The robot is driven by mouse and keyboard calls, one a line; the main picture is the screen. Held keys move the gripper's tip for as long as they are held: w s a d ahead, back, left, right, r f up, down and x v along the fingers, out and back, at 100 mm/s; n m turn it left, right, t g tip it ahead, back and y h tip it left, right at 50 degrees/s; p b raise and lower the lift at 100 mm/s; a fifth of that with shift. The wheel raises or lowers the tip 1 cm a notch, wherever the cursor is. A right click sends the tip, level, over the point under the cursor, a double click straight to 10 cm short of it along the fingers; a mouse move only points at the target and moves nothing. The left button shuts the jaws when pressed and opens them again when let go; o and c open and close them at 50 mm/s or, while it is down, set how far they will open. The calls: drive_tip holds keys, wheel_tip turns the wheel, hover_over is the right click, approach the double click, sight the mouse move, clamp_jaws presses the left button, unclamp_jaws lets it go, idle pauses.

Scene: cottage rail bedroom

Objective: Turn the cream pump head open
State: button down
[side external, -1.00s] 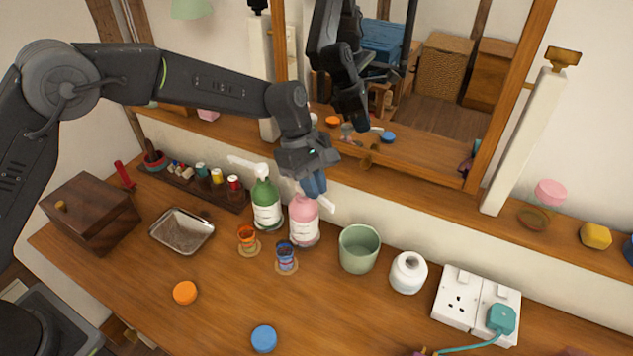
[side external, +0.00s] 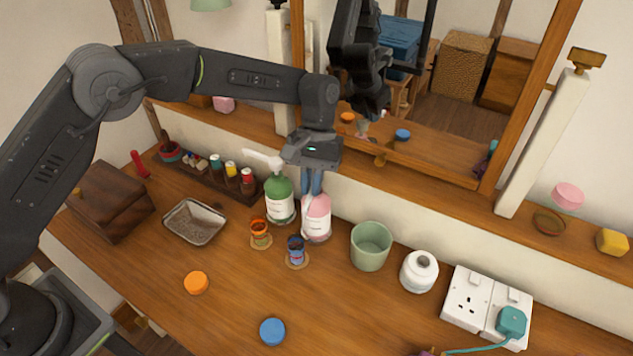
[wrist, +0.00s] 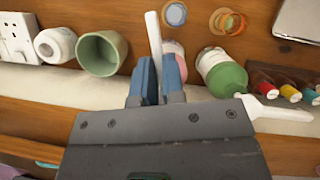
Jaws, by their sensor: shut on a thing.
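The pink bottle (side external: 317,222) stands upright at the back of the wooden table. My gripper (side external: 312,185) points down over it, its blue fingers shut on the cream pump head. In the wrist view, the pale spout of the pump head (wrist: 153,35) sticks out between the two fingers (wrist: 156,80), pointing away from the mirror side toward the table. The fingers hide most of the pump head. Part of the pink bottle shows beside the right finger in the wrist view (wrist: 174,47).
A green bottle (side external: 279,200) with a white pump stands close to the left. A green cup (side external: 370,247) and white jar (side external: 418,271) stand to the right. Two small glasses, orange (side external: 259,231) and blue (side external: 296,249), stand in front. The mirror ledge is close behind.

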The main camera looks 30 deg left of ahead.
drive_tip(key=shift+a+m+y, duration=0.25)
drive_tip(key=shift+m+y, duration=0.05)
drive_tip(key=shift+m, duration=0.45)
drive_tip(key=shift+a+m+y, duration=0.25)
drive_tip(key=shift+m+y, duration=0.05)
drive_tip(key=shift+m, duration=0.45)
drive_tip(key=c, duration=1.2)
unclamp_jaws()
drive_tip(key=shift+s, duration=0.1)
drive_tip(key=v, duration=0.6)
drive_tip(key=shift+v, duration=0.8)
